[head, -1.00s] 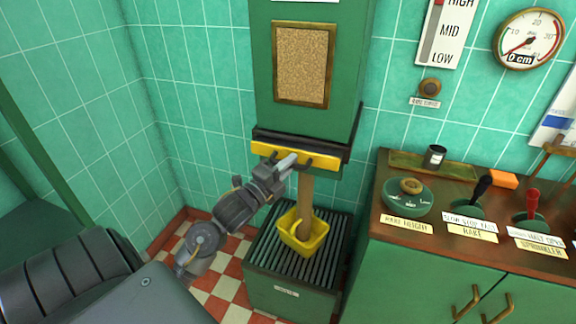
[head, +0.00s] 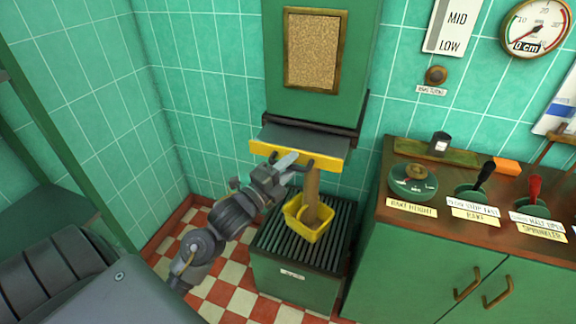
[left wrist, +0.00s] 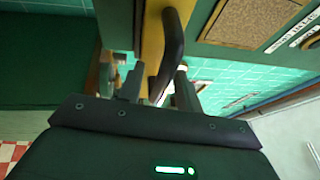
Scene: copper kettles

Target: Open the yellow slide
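The yellow slide (head: 318,154) is a yellow front bar on a grey plate (head: 305,136), below the green hopper (head: 357,60). The plate stands out from the hopper. Its dark handle (head: 330,163) also shows in the left wrist view (left wrist: 172,45), between the fingers. My left gripper (head: 285,163) is at the handle and looks shut on it. A brown column like pouring grain (head: 312,187) runs from under the slide into the yellow bucket (head: 298,226). The slide hides its top. My right gripper is not in view.
The bucket stands on a slatted green stand (head: 270,240). To the right is a green cabinet (head: 420,265) with a dial (head: 413,181) and levers on top. A round gauge (head: 537,27) reads 0 cm. Tiled walls close off the back and left.

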